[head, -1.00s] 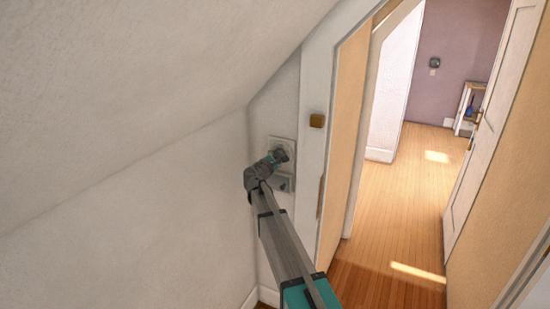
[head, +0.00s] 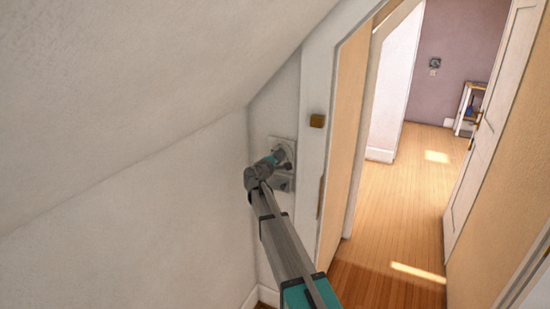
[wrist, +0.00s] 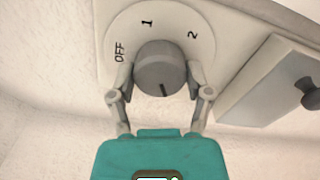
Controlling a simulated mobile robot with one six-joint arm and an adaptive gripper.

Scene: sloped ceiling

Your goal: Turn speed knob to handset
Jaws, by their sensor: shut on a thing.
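The speed knob (wrist: 160,68) is a round grey knob on a pale round dial (wrist: 118,28) in the wrist view. Black labels OFF, 1 and 2 stand around its left, top and right. A short dark mark shows on the knob's lower front face, on the side away from the labels. No handset label shows in view. My gripper (wrist: 160,76) is shut on the knob, one finger on its left side and one on its right. In the head view, my gripper (head: 280,157) is at the wall plate (head: 289,146); the knob is mostly hidden there.
A grey box front with a dark round pull (wrist: 312,92) sits right of the dial. The sloped ceiling (head: 150,60) comes down close on the left. An open doorway is at right.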

